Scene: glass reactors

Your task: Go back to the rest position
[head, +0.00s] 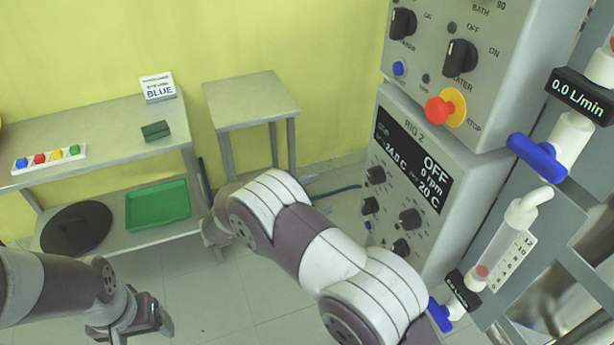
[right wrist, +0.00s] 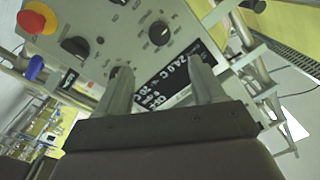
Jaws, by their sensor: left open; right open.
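My left gripper (head: 146,328) is at the bottom left of the head view, low over the floor in front of the bench, with nothing seen in it. My right arm reaches in from the bottom and bends left across the middle of the head view; I cannot make out its fingers there. In the right wrist view my right gripper (right wrist: 160,74) is open, its two fingers apart and empty. Between and beyond the fingers is the reactor control box with its dark display (right wrist: 172,82), tilted in the picture; whether the fingers touch it cannot be told.
The control panel (head: 400,140) with a red stop button (head: 438,110) stands right of my right arm, beside glassware with blue valves (head: 537,158). A bench (head: 100,125) holds coloured buttons (head: 50,158) and a green block (head: 156,130). A small table (head: 248,97) is bare.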

